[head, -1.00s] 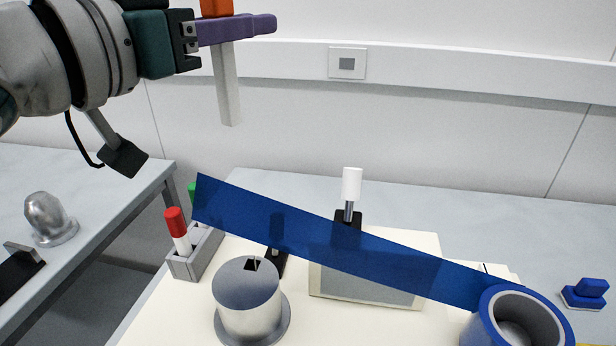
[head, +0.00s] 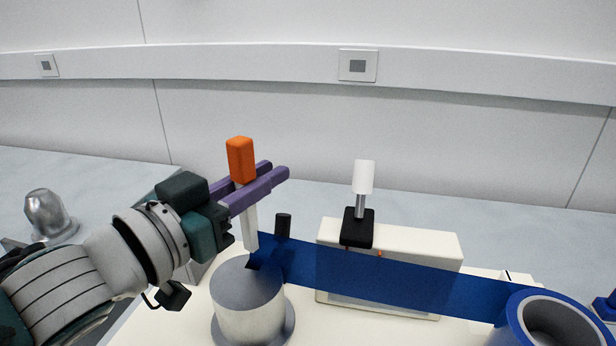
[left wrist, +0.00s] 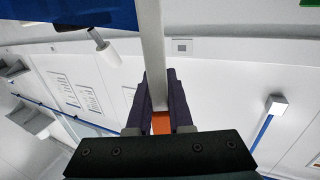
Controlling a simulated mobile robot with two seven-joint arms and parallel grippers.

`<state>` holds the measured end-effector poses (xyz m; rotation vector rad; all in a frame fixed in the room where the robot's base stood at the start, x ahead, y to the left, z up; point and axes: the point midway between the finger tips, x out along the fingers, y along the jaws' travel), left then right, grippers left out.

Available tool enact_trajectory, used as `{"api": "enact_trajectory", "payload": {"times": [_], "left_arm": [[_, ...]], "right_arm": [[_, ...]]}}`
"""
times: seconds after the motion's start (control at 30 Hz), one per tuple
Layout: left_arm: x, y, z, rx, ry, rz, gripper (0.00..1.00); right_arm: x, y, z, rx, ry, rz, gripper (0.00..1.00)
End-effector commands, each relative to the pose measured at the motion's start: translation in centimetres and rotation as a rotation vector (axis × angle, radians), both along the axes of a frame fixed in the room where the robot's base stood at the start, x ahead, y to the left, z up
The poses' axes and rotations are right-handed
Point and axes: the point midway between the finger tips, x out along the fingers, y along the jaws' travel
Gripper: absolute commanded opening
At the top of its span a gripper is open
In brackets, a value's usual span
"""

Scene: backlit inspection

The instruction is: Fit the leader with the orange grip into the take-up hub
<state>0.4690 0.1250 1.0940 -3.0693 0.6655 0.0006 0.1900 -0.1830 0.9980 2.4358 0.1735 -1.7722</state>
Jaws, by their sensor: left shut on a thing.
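The leader is a white bar (head: 250,222) with an orange grip (head: 240,160) on top. My left gripper (head: 262,186), with purple fingers, is shut on it just below the orange grip. The bar hangs nearly upright, its lower end just above the dark slot in the top of the take-up hub (head: 247,312), a metal cylinder on a flange. I cannot tell whether it touches the hub. The left wrist view shows the white bar (left wrist: 152,45) and orange grip (left wrist: 161,122) between the fingers (left wrist: 160,90). My right gripper is not in view.
A blue film (head: 390,280) runs from the blue roll (head: 515,315) at right to beside the bar's lower end. A dark post (head: 283,226) stands close right of the hub. A white-topped post (head: 363,178) rises by a pale box (head: 425,245). A metal dome (head: 45,212) stands left.

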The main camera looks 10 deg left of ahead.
Motion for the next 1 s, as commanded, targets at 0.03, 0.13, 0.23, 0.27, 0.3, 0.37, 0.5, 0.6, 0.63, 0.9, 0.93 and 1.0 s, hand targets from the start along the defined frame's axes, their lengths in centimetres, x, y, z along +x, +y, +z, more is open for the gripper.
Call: {"api": "enact_trajectory", "payload": {"times": [0.03, 0.13, 0.23, 0.27, 0.3, 0.37, 0.5, 0.6, 0.63, 0.9, 0.93, 1.0], "left_arm": [[0.0, 0.0, -1.1, -0.002, 0.002, 0.002, 0.0], [0.0, 0.0, -1.8, -0.003, 0.001, 0.001, 0.0], [0.0, 0.0, -1.7, -0.001, 0.0, 0.0, 0.0], [0.0, 0.0, -1.7, -0.001, 0.0, 0.0, 0.0], [0.0, 0.0, -1.7, -0.001, 0.0, 0.0, 0.0], [0.0, 0.0, -1.7, -0.001, 0.0, 0.0, 0.0], [0.0, 0.0, -2.1, -0.001, 0.0, 0.0, 0.0], [0.0, 0.0, -2.4, 0.0, -0.001, 0.0, 0.0], [0.0, 0.0, -2.5, 0.0, -0.001, 0.0, 0.0], [0.0, 0.0, -2.7, 0.0, 0.0, 0.0, 0.37], [0.0, 0.0, -2.7, 0.0, 0.0, 0.0, 0.4], [0.0, 0.0, -2.7, 0.0, 0.0, 0.0, 0.48]], "right_arm": [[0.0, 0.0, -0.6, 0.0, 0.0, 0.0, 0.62], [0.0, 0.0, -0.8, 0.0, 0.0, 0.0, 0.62], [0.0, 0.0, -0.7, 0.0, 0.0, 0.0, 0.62], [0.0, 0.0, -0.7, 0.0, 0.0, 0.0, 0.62], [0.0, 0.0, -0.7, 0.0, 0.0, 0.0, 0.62], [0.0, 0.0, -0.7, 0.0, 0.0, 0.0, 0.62], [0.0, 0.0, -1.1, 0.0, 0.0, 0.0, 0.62], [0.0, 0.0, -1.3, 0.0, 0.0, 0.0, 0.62], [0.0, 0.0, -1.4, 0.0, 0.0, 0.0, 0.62], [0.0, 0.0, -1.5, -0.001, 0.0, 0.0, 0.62], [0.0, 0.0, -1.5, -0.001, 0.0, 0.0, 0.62], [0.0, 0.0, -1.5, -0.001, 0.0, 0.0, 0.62]]}}
